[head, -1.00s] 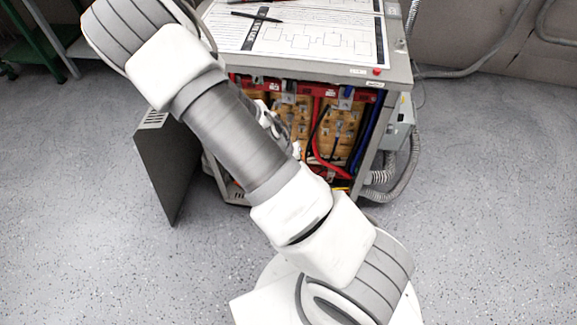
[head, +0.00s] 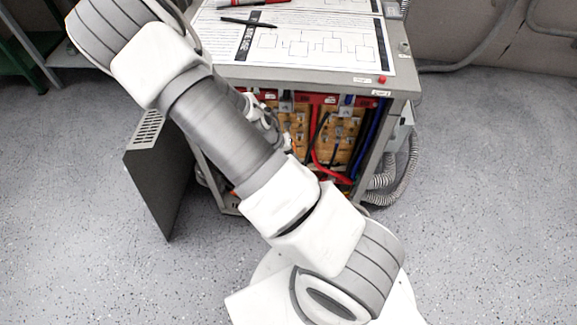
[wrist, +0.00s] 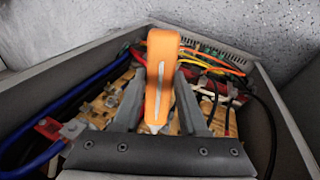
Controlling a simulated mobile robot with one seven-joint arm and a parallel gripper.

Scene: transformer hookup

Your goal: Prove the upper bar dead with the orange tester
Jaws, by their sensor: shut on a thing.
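In the wrist view my gripper (wrist: 160,88) is shut on the orange tester (wrist: 161,52). The tester stands lengthwise between the fingers, with a small pale tip near the gripper body. Beyond it are tan terminal boards (wrist: 100,107) with metal fittings and red parts (wrist: 50,128) inside the open cabinet. In the head view red strips (head: 312,98) cross the top of the boards (head: 338,135). I cannot tell which piece is the upper bar, or whether the tester touches anything. My arm hides the tester in the head view.
Blue cables (wrist: 75,98) and red, yellow and black wires (wrist: 215,62) crowd the cabinet's inside.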

